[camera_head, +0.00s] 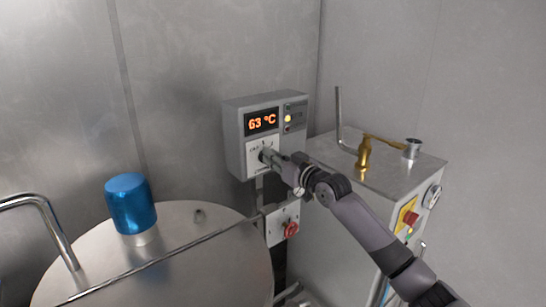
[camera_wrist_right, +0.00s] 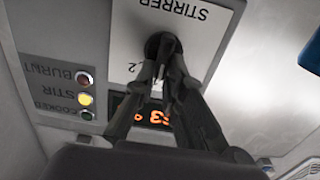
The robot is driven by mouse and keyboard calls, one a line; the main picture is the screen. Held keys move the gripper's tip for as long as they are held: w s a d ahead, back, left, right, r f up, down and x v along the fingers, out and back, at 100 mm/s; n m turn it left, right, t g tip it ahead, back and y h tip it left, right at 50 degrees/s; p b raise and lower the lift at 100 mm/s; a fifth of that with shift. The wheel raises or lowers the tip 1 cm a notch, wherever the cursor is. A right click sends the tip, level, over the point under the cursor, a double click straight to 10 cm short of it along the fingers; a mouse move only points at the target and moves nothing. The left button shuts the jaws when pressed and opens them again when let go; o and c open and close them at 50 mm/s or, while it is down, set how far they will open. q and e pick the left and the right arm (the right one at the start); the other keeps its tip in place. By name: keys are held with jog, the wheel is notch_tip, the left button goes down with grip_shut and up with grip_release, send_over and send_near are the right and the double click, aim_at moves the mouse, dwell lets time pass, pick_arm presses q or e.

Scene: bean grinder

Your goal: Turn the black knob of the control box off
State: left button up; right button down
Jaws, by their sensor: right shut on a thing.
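The grey control box (camera_head: 236,140) hangs on the metal wall in the head view, with an orange display (camera_head: 262,121) and a lit yellow STIR lamp (camera_head: 288,118). Its black knob (camera_head: 263,156) sits on the white plate below the display, partly hidden by my right gripper (camera_head: 268,157). In the wrist view the box appears upside down, and the black knob (camera_wrist_right: 158,42) is between the fingertips of my right gripper (camera_wrist_right: 162,62), which is shut on it. The knob's exact angle is hard to tell. My left gripper is not in view.
A round metal vessel (camera_head: 190,262) with a blue cylinder (camera_head: 130,203) stands at the lower left. A red switch (camera_head: 291,229) is below the box. A steel cabinet (camera_head: 350,180) with brass fittings (camera_head: 364,153) stands at the right, close to my right arm.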

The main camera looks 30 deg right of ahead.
jog(key=shift+n, duration=0.4)
jog(key=shift+a+f+n, duration=0.1)
jog(key=shift+a+n, duration=0.1)
jog(key=shift+n, duration=1.15)
jog(key=shift+a+f+n, duration=0.1)
jog(key=shift+a+n, duration=0.05)
jog(key=shift+n, duration=1.25)
jog(key=shift+a+n, duration=0.2)
jog(key=shift+n, duration=1.15)
jog(key=c, duration=1.7)
grip_release()
jog(key=shift+o, duration=0.2)
